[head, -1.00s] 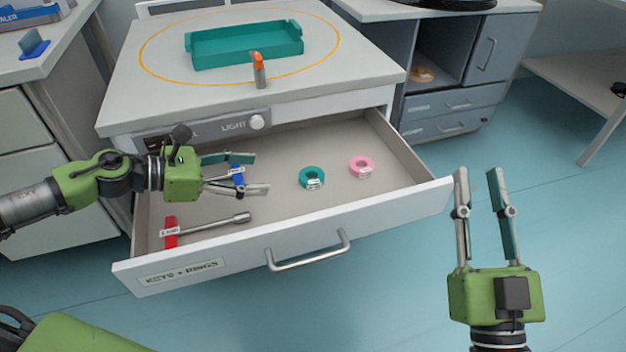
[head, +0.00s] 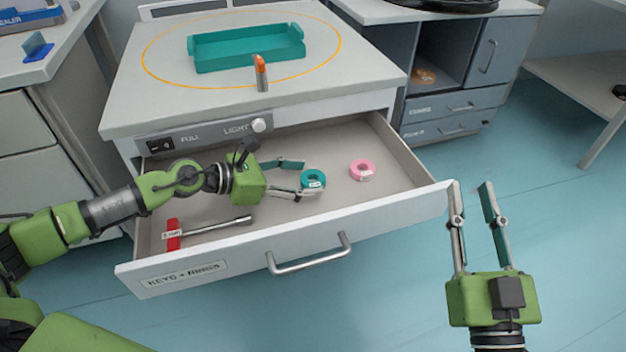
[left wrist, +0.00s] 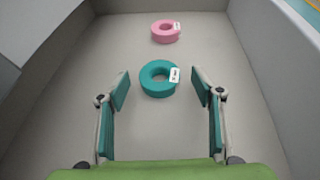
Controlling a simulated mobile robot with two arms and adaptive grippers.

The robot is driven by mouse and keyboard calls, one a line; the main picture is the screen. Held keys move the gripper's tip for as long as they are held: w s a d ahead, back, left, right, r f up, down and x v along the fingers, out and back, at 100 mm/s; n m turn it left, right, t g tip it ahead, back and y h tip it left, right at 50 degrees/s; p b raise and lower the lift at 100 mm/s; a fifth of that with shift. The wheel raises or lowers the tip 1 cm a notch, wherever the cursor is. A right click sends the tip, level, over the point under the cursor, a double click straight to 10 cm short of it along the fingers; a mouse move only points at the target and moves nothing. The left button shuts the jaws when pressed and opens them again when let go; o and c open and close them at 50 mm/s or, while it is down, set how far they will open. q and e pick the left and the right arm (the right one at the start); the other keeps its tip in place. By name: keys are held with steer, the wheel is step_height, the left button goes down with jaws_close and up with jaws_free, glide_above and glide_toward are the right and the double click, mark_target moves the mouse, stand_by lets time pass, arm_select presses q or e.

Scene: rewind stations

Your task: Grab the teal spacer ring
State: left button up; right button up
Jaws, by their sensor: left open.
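The teal spacer ring (head: 313,180) lies flat in the open drawer, with a small white label on it. It also shows in the left wrist view (left wrist: 155,87), a little beyond the fingertips and between their lines. My left gripper (head: 304,177) is open and empty inside the drawer, its fingers pointing right towards the ring; its fingertips (left wrist: 161,85) also show in the left wrist view. In the head view the near finger overlaps the ring's lower edge. My right gripper (head: 470,188) is open and empty, to the right of the drawer, pointing up.
A pink ring (head: 362,170) lies right of the teal ring. A red-handled key (head: 174,236) lies at the drawer's front left. The drawer's front wall (head: 230,262) and sides bound the space. A teal tray (head: 250,52) and an orange-tipped object (head: 262,78) stand on the countertop.

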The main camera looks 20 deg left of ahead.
arm_select(q)
steer(key=shift+x, duration=0.8)
steer(key=c, duration=1.2)
steer(key=shift+r, duration=0.1)
